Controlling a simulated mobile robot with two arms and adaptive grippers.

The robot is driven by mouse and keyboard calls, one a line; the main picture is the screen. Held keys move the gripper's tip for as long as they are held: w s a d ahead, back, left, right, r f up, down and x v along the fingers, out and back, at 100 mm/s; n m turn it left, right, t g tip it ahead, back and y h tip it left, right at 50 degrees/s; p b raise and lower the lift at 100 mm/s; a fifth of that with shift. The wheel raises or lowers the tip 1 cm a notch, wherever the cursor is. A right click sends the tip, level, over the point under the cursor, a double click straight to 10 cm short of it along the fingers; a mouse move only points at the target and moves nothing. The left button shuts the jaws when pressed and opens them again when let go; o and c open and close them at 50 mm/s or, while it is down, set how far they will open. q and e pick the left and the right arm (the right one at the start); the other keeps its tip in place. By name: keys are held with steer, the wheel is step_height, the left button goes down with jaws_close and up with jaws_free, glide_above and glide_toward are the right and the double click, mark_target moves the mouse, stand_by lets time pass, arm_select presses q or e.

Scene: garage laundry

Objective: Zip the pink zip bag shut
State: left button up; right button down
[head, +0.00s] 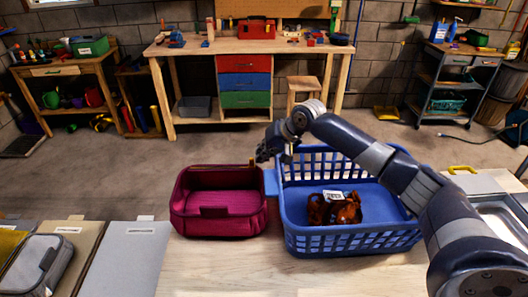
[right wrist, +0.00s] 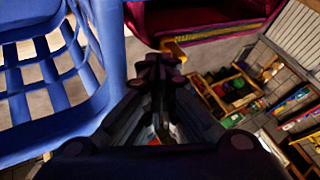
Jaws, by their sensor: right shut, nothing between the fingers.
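The pink zip bag (head: 218,222) stands on the wooden table, left of the blue basket. Its top looks open, with the dark inside showing. A small yellow tab (head: 252,162) shows at its back right corner. My right gripper (head: 264,156) is at that corner, close to the tab. In the right wrist view, my right fingertips (right wrist: 160,64) are together and empty, just short of the yellow tab (right wrist: 174,51), with the pink bag (right wrist: 205,20) beyond. Whether they touch the tab is unclear. My left gripper is not in view.
The blue basket (head: 350,240), holding a brown item (head: 335,208) with a white label, stands close to the bag's right side; it also shows in the right wrist view (right wrist: 60,75). Bare table (head: 215,272) lies in front. A grey case (head: 36,265) is at left.

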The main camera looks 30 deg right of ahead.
steer(key=shift+w+a+r, duration=0.1)
steer(key=shift+w+a, duration=0.05)
steer(key=shift+a, duration=0.15)
steer(key=w+a+p, duration=0.1)
steer(key=a, duration=0.1)
steer(key=w+a+p, duration=0.1)
steer(key=a, duration=0.1)
steer(key=w+a+p, duration=0.1)
steer(key=a, duration=0.1)
steer(key=shift+a+r, duration=0.1)
steer(key=shift+a, duration=0.2)
steer(key=w+a, duration=0.2)
steer(key=a, duration=0.1)
steer(key=w+a, duration=0.1)
steer(key=a, duration=0.3)
steer(key=w+a, duration=0.2)
steer(key=a, duration=0.1)
steer(key=shift+w+a, duration=0.25)
steer(key=shift+w, duration=0.05)
